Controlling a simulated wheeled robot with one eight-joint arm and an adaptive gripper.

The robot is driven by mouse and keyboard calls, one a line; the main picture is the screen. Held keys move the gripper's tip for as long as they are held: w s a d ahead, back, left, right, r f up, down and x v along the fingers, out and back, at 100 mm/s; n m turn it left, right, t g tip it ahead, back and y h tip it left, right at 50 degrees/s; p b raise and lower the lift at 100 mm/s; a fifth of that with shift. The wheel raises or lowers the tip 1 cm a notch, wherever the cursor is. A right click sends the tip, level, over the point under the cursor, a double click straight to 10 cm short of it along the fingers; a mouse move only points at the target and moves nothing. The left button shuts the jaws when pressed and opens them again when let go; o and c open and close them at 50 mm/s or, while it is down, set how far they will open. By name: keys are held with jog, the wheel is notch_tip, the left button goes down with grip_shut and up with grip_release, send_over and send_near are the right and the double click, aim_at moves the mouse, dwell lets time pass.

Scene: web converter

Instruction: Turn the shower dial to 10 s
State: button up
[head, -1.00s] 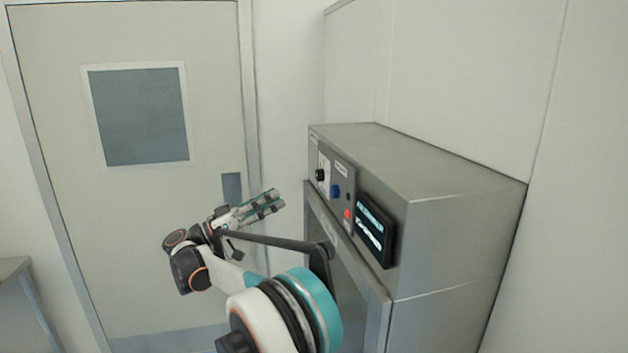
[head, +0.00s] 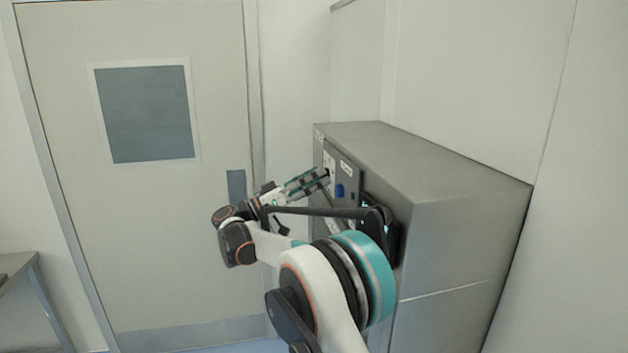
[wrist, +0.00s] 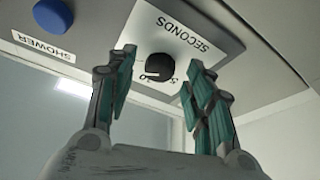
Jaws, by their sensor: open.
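The shower dial is a round black knob (wrist: 160,68) on a pale plate (wrist: 183,30) marked SECONDS, seen upside down in the wrist view. A 5 shows beside the knob, and other marks are partly hidden by it. A light pointer mark on the knob lies toward the lower left in that view. My gripper (wrist: 163,75) is open, with one finger on each side of the knob. I cannot tell whether either finger touches it. In the head view my gripper (head: 322,174) reaches the panel and hides most of the dial.
A blue button (wrist: 53,15) sits beside the plate, above a SHOWER label (wrist: 43,46). The steel cabinet (head: 450,185) carries the panel, and my arm covers much of its front. A door (head: 215,60) stands behind on the left. A steel table (head: 25,300) is at lower left.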

jog(key=c, duration=1.1)
jog(key=shift+o, duration=0.2)
jog(key=shift+n, duration=0.4)
jog(key=n+t+y, duration=0.1)
jog(key=n, duration=0.3)
jog(key=n+y+b, duration=0.1)
jog(key=n+y, duration=0.1)
jog(key=n, duration=0.3)
jog(key=n+t+y+b, duration=0.1)
jog(key=n+y, duration=0.1)
jog(key=n, duration=0.2)
jog(key=shift+s+d+r+n+t, duration=0.1)
jog(key=shift+s+r+n+t, duration=0.2)
jog(key=shift+s+r, duration=0.1)
